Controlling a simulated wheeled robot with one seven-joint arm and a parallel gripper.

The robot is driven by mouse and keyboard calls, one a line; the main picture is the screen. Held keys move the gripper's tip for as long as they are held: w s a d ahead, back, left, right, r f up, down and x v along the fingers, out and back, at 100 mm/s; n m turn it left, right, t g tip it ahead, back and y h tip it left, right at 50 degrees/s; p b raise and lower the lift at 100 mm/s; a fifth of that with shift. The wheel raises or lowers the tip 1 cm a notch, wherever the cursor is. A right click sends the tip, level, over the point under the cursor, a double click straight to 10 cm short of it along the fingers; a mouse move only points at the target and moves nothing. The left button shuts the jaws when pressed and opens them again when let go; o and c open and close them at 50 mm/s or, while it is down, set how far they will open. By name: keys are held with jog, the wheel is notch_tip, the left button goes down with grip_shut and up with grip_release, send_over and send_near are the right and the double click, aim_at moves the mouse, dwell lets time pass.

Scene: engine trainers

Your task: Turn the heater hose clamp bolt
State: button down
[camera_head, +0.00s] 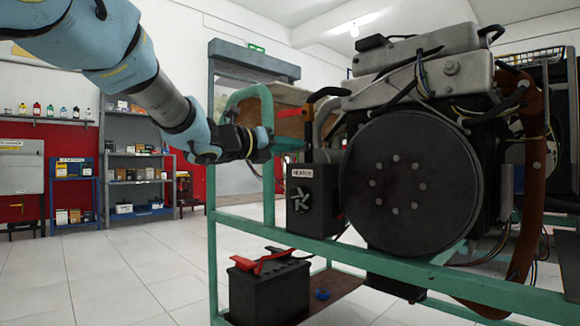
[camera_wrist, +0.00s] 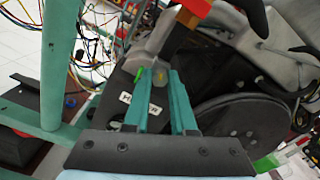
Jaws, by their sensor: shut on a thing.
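The black heater box (camera_head: 312,205), with a white label, is on the green stand in front of the engine. My gripper (camera_head: 303,144) reaches in from the left, just above the heater box. In the wrist view my gripper's (camera_wrist: 160,73) two teal fingers point at the hose area behind the label. The fingers are shut on a small grey and yellowish piece between their tips, which appears to be the heater hose clamp bolt (camera_wrist: 160,76). Its shape is mostly hidden.
The large round black cover (camera_head: 400,185) is right of the heater box. A green frame post (camera_head: 212,200) stands left of it. A black battery (camera_head: 268,290) sits below. A red-orange part (camera_wrist: 190,12) and dark hoses are close beyond the fingertips.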

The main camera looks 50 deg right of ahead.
jog(key=m+b, duration=0.1)
jog(key=b, duration=0.1)
jog(key=m+b, duration=0.1)
jog(key=m, duration=0.1)
jog(key=shift+f+b, duration=0.3)
jog(key=shift+b, duration=0.05)
jog(key=shift+r+m+b, duration=0.15)
jog(key=shift+m+b, duration=0.7)
jog(key=shift+m, duration=0.05)
jog(key=c, duration=0.7)
grip_release()
jog(key=shift+r, duration=0.15)
jog(key=shift+c, duration=0.2)
jog(key=a+p, duration=0.2)
jog(key=a, duration=0.8)
jog(key=shift+w+a, duration=0.25)
jog(key=shift+a, duration=0.1)
